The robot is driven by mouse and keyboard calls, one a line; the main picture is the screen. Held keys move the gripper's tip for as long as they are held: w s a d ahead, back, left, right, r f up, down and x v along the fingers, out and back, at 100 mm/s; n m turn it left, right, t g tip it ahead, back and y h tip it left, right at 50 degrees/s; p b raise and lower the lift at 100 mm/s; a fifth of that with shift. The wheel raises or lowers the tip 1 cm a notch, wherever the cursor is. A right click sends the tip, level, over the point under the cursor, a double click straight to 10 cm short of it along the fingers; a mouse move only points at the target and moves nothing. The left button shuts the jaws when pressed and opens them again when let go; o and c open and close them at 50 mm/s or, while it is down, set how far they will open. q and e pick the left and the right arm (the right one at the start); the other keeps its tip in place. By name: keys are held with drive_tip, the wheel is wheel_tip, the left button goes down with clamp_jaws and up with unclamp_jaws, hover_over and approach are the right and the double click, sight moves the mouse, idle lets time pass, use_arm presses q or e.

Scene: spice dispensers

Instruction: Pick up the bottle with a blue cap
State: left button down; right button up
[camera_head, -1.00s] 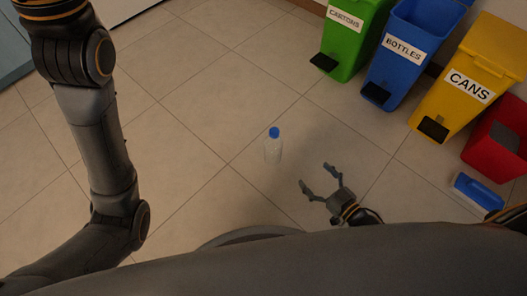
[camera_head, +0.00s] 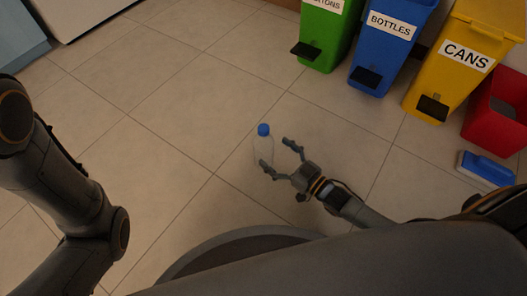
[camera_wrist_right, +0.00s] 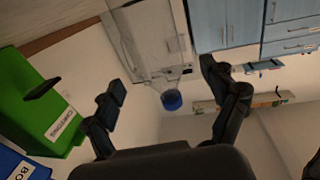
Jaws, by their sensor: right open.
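The clear bottle (camera_head: 261,149) with a blue cap (camera_head: 263,130) stands on the tiled floor in the head view. My right gripper (camera_head: 276,154) is open beside it, with its fingers pointing at it; one fingertip overlaps the bottle's lower part in the picture. In the right wrist view the transparent bottle (camera_wrist_right: 146,45) and its blue cap (camera_wrist_right: 172,100) appear between the spread fingers of my right gripper (camera_wrist_right: 160,82). Whether a finger touches the bottle cannot be told. My left arm shows at the left of the head view, but its gripper is out of view.
A green cartons bin (camera_head: 325,40), blue bottles bin (camera_head: 388,45), yellow cans bin (camera_head: 463,62) and red bin (camera_head: 497,112) stand at the upper right. A blue and white object (camera_head: 487,168) lies before the red bin. The floor left of the bottle is clear.

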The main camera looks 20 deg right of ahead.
sight(271, 151)
drive_tip(key=b+x, duration=0.4)
drive_tip(key=x, duration=0.1)
drive_tip(key=shift+f+b, duration=0.35)
drive_tip(key=shift+f, duration=0.05)
drive_tip(key=shift+w+r, duration=0.15)
drive_tip(key=shift+w, duration=0.05)
drive_tip(key=c, duration=1.2)
drive_tip(key=shift+c, duration=0.2)
